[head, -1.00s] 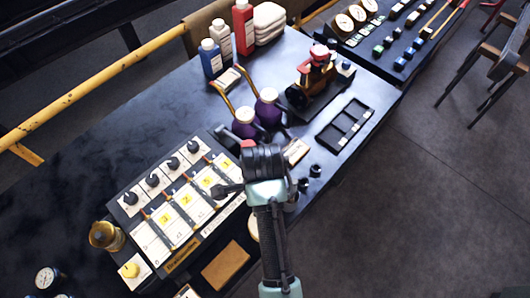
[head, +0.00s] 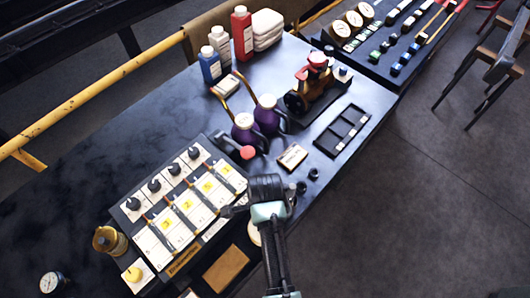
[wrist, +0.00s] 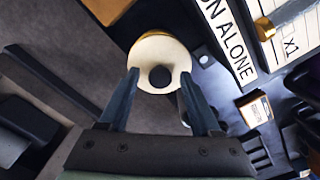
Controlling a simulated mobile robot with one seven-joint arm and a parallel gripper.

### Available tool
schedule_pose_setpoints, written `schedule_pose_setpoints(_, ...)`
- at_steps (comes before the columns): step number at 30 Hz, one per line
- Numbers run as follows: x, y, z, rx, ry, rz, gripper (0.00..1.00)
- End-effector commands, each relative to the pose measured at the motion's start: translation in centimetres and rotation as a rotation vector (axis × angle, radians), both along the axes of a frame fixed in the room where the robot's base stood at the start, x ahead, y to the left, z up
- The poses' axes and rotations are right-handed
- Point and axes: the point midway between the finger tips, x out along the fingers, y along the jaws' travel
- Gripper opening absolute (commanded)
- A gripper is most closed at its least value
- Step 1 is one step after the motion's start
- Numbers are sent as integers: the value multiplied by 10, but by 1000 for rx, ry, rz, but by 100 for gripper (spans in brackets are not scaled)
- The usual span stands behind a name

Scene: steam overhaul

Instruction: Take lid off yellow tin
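A round cream lid (wrist: 147,48) with a black knob (wrist: 160,77) shows in the wrist view. A strip of yellow tin (wrist: 150,29) shows along its upper edge; the rest of the tin is hidden below the lid. In the head view, a small part of the lid (head: 253,233) shows at the bench's front edge, mostly behind my arm. My gripper (wrist: 160,76) is open, its fingers pointing at the lid with the knob between their tips in the picture. I cannot tell whether they touch it.
A board of white cards (head: 180,215) lies left of my gripper, and a brown mat (head: 226,268) in front of it. Purple oil cans (head: 267,118) stand behind. A brass canister (head: 110,241) stands at the left. A black tray (head: 342,131) lies to the right.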

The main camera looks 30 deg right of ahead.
Motion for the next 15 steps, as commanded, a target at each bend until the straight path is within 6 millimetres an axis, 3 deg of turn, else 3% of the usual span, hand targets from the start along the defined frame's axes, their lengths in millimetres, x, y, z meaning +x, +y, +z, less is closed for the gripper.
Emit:
schedule_pose_setpoints(1,0,0,0,0,0,0,54)
schedule_pose_setpoints(10,0,0,1,0,0,0,0)
schedule_pose_setpoints(15,0,0,1,0,0,0,0)
